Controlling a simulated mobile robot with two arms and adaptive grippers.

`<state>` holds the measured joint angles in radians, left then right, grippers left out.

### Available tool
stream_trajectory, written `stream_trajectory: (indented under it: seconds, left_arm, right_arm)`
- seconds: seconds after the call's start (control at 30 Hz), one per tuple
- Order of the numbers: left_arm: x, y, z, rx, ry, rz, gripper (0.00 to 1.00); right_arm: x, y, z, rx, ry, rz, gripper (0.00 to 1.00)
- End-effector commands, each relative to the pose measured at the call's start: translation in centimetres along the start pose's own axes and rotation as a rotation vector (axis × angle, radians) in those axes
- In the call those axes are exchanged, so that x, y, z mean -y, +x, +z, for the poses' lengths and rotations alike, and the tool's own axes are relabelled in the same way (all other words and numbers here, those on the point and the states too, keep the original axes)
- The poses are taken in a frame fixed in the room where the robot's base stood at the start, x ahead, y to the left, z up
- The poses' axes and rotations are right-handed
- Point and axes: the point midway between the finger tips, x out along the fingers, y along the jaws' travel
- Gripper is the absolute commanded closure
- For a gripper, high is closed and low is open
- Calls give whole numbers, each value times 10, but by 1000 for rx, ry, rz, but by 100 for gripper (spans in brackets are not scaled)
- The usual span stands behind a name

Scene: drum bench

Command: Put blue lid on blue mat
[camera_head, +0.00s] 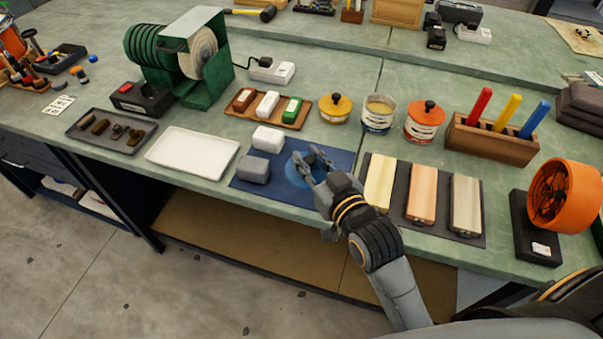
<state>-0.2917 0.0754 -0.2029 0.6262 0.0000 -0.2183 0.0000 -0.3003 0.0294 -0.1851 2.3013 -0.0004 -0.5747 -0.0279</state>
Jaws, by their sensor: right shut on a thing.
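The blue lid (294,171) is a round blue disc at the right part of the dark blue mat (271,192), near the front of the bench. My right gripper (311,163) comes in from the lower right and is shut on the lid, with its fingers over the top of it. The fingers hide part of the lid. I cannot tell whether the lid touches the mat or is held just above it. My left gripper is not in view.
A white block (268,138) and a grey block (254,169) sit left of the lid. An open tin (378,115) stands behind, between yellow-lidded (335,108) and orange-lidded (424,121) tins. Sharpening blocks (422,191) lie right. A white tray (192,153) lies left.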

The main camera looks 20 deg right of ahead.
Motion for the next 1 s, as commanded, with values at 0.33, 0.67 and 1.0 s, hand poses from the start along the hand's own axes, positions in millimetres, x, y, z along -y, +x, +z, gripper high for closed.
stream_trajectory:
  seconds: [0.33,0.67,1.0]
  left_arm:
    - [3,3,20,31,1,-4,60]
    - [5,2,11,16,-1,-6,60]
    - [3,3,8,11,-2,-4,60]
  right_arm:
    - [-4,41,40,4,0,0,100]
    - [-4,50,75,5,0,0,100]
    - [-4,51,79,5,0,0,100]
